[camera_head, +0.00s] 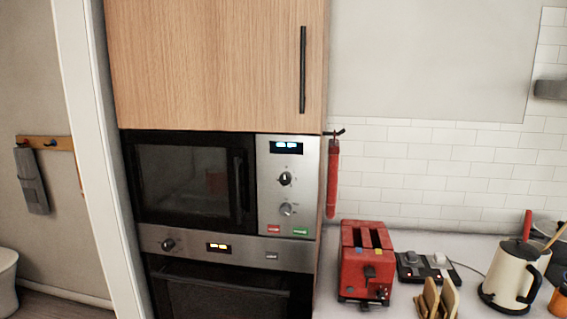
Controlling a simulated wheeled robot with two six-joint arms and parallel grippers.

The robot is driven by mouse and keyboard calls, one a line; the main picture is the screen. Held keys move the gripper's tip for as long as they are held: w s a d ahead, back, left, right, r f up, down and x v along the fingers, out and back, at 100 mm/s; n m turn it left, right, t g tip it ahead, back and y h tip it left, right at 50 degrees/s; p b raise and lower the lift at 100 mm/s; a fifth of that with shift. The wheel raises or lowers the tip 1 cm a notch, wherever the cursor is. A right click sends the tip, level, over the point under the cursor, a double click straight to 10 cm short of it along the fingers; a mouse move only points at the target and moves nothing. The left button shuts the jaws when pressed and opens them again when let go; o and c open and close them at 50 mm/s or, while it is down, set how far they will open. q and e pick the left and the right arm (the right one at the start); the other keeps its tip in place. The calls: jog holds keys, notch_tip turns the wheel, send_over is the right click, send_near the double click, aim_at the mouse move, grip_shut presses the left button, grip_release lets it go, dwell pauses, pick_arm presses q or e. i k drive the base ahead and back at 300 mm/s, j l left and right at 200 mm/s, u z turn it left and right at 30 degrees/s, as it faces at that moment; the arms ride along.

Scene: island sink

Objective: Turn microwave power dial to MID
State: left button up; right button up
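The built-in microwave (190,182) sits in a tall wooden cabinet, left of centre, with its dark door shut. Its silver control panel (270,222) is on the right side, with a lit display (287,148) at the top. Below the display is an upper dial (285,179) with a dark knob, and under it a lower silver dial (288,209). A red button and a green button are at the panel's bottom. The dial markings are too small to read, so I cannot tell which dial is power or its setting. Neither of my grippers is in view.
An oven (220,291) is below the microwave. On the counter to the right are a red toaster (366,268), a small dark device (425,267), and a cream kettle (514,275). A red object (333,180) hangs beside the cabinet. A white door frame is at left.

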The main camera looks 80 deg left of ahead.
aim_at(285, 208)
jog(key=u, duration=3.35)
jog(key=k+l+z, duration=0.25)
jog(key=l, duration=0.1)
